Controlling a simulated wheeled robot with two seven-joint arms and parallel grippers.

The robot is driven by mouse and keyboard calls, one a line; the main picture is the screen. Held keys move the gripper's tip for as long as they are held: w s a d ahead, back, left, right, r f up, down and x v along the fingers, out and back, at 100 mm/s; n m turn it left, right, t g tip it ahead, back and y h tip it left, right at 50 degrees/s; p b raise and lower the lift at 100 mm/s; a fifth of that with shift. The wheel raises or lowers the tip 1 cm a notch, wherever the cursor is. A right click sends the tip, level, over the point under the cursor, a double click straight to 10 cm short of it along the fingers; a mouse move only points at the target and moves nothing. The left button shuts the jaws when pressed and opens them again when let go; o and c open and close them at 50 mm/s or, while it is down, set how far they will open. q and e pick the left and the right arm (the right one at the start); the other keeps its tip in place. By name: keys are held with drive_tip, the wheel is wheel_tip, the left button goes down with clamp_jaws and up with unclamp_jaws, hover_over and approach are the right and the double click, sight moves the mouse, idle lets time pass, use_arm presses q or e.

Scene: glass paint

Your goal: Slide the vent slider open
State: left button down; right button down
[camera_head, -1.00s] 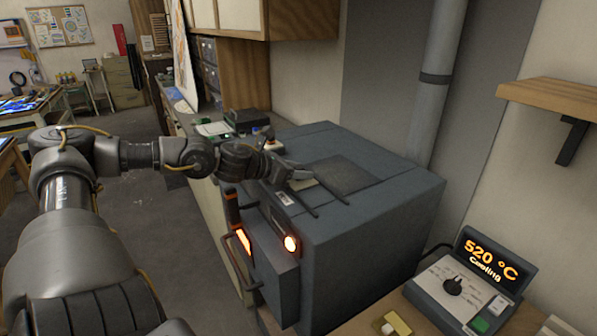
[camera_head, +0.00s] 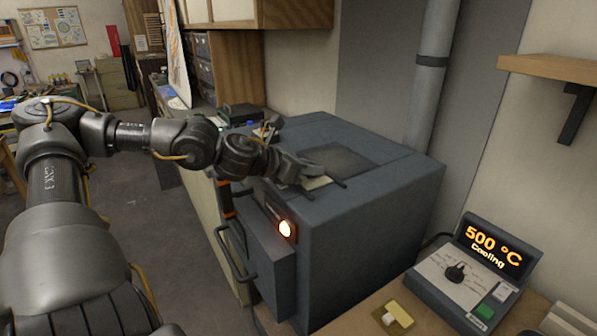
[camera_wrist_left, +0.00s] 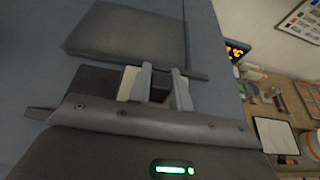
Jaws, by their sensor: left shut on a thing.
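The grey kiln (camera_head: 380,215) stands in the middle of the head view, with a flat dark plate (camera_head: 345,158) on its top. A pale block (camera_head: 318,183), which seems to be the vent slider's grip, lies at the front of that plate near a thin dark rail. My left gripper (camera_head: 308,172) reaches over the kiln top from the left and is shut on the pale block. In the left wrist view the gripper fingers (camera_wrist_left: 158,88) have pale block (camera_wrist_left: 129,84) showing beside them, and the dark plate (camera_wrist_left: 125,32) lies beyond. My right gripper is not in view.
A controller (camera_head: 475,275) reading 500 °C and "Cooling" stands at the lower right beside a small yellow block (camera_head: 393,314). The kiln front has a glowing round window (camera_head: 287,229) and a bar handle (camera_head: 235,255). A flue pipe (camera_head: 430,90) rises behind.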

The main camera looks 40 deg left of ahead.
use_arm(q)
drive_tip(key=shift+s+d+f, duration=0.1)
drive_tip(key=shift+s+d, duration=0.05)
drive_tip(key=shift+d, duration=0.3)
drive_tip(key=shift+a, duration=0.2)
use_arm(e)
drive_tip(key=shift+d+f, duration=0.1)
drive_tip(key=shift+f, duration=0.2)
use_arm(q)
drive_tip(key=shift+d, duration=0.1)
drive_tip(key=c, duration=1.5)
unclamp_jaws()
drive_tip(key=shift+o, duration=1.1)
drive_tip(key=shift+d, duration=0.2)
drive_tip(key=shift+a, duration=0.15)
